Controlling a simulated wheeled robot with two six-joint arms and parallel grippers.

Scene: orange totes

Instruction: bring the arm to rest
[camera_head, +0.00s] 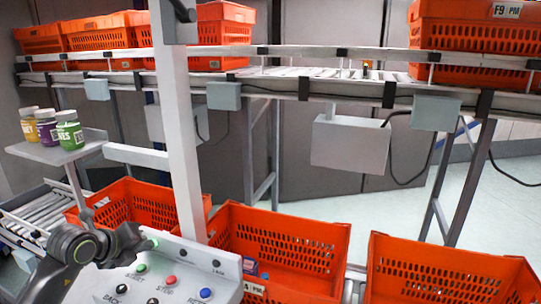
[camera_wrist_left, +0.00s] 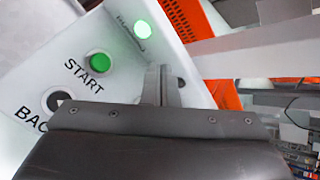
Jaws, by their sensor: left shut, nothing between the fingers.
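My left arm comes in from the lower left in the head view. My left gripper (camera_head: 147,243) is over the upper left part of the white control panel (camera_head: 222,262). In the left wrist view its two fingers (camera_wrist_left: 162,82) are together with nothing between them. The green START button (camera_wrist_left: 98,63) and a lit green lamp (camera_wrist_left: 142,28) are on the panel beside the fingertips. I cannot tell whether the fingers touch the panel. My right gripper is not in view.
The panel also has a red STOP button (camera_head: 170,280) and a blue button (camera_head: 205,293). Orange totes stand behind it, one (camera_head: 290,235) holding a small blue item. A white post (camera_head: 178,130) rises beside the gripper. Jars (camera_head: 70,132) stand on a shelf at left.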

